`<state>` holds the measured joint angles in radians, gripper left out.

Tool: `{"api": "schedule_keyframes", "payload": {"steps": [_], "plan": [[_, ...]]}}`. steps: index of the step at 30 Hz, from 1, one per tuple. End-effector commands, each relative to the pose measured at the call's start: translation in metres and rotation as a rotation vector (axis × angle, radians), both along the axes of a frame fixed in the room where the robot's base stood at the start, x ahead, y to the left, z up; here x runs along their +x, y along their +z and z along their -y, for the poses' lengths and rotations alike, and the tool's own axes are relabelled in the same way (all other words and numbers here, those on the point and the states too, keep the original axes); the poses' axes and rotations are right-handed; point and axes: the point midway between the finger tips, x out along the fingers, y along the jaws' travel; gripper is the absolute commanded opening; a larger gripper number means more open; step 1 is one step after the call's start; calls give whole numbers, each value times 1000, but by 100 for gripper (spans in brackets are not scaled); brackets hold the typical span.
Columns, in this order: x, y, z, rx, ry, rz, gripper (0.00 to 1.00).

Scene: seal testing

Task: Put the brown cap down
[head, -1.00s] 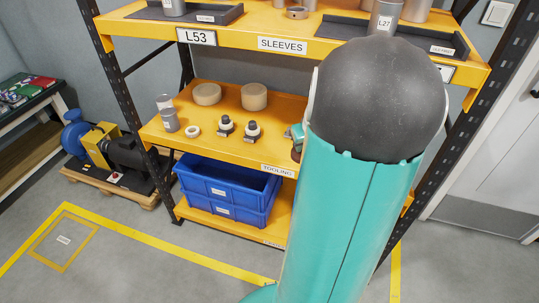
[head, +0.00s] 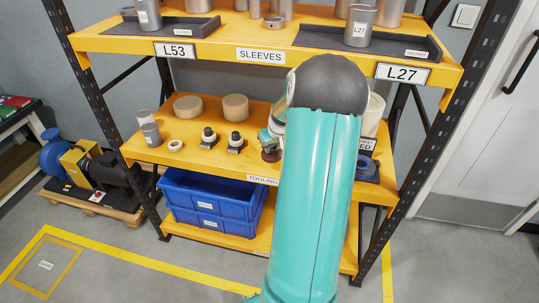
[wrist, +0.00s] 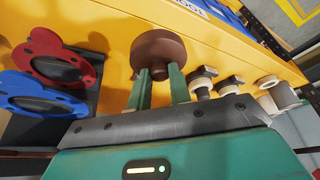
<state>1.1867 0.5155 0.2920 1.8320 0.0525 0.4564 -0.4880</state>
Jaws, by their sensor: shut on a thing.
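The brown cap (wrist: 158,50) is a round disc with a narrower stem, seen between the green fingers of my gripper (wrist: 159,88) in the wrist view. The fingers are shut on the stem. In the head view the brown cap (head: 271,156) shows small and dark under my gripper (head: 272,140), over the front part of the yellow tooling shelf (head: 205,157). I cannot tell whether the cap touches the shelf. My arm hides part of the shelf to its right.
Two black-and-white fittings (head: 208,138) stand left of the cap. Tan discs (head: 235,107), a white ring (head: 175,146) and grey sleeves (head: 151,135) are farther left and back. Red (wrist: 62,62) and blue (wrist: 40,95) flanged parts lie on the cap's other side. The upper shelf (head: 225,52) overhangs.

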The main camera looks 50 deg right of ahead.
Motion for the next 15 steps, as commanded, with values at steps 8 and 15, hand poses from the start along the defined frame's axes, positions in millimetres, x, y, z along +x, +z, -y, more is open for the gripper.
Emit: {"api": "schedule_keyframes", "payload": {"steps": [8, 15], "plan": [[20, -25, 11, 0, 4, 1, 0], [22, -56, 13, 2, 4, -1, 0]]}}
